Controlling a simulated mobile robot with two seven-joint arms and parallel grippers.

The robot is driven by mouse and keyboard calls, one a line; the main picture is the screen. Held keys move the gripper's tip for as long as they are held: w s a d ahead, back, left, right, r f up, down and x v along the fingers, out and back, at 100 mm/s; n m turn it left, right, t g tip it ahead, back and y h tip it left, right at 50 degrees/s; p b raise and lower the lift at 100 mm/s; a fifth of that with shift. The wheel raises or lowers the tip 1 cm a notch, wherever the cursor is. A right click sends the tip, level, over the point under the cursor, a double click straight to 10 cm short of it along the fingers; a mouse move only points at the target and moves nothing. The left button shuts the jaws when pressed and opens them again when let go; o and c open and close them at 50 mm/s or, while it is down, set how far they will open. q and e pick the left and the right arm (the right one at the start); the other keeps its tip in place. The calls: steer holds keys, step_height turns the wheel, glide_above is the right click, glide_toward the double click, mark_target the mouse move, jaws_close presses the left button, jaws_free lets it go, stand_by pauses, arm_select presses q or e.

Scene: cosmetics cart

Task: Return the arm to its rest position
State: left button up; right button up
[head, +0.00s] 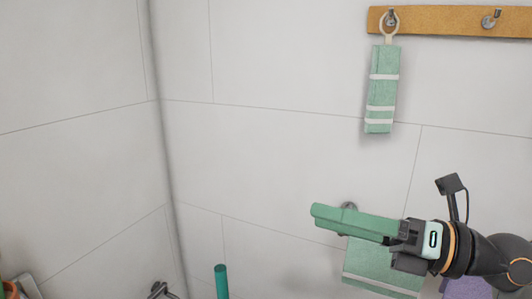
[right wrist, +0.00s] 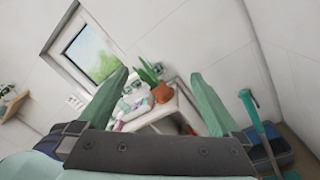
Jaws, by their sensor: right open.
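My right gripper (head: 322,216) is in the lower right of the head view, its green fingers pointing left in front of the tiled wall. In the right wrist view its two fingers (right wrist: 158,78) stand wide apart with nothing between them in contact. My right arm (head: 480,262) comes in from the right edge. My left gripper is not in view.
A green striped towel (head: 381,88) hangs from a wooden hook rail (head: 450,21). A second green towel (head: 385,265) is partly hidden behind my gripper. A teal handle (head: 221,282) rises at the bottom. The right wrist view shows a potted plant (right wrist: 158,92) and a window (right wrist: 90,48).

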steer(key=w+d+f+m+t+h+p, duration=0.1)
steer(key=d+f+m+t+h, duration=0.25)
steer(key=f+m, duration=0.6)
steer(key=w+d+f+m+t+h+p, duration=0.1)
steer(key=d+f+m+t+h, duration=0.3)
steer(key=f+m, duration=0.55)
steer(key=w+d+f+m+t+h+p, duration=0.15)
steer(key=f+m+t+h, duration=0.35)
steer(key=m, duration=0.8)
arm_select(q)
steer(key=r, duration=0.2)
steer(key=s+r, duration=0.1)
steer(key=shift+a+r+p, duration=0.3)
arm_select(e)
steer(key=s+f+m+g+h, duration=0.1)
steer(key=s+f+m+g, duration=0.2)
steer(key=s+f+g, duration=0.2)
steer(key=s+a+f+m+g+h, duration=0.1)
steer(key=s+f+m+g, duration=0.3)
steer(key=s+f, duration=0.8)
step_height(320, 180, down, 7)
steer(key=shift+a+f+g, duration=0.1)
steer(key=shift+a+g, duration=0.1)
steer(key=shift+g, duration=0.55)
steer(key=shift+h, duration=0.25)
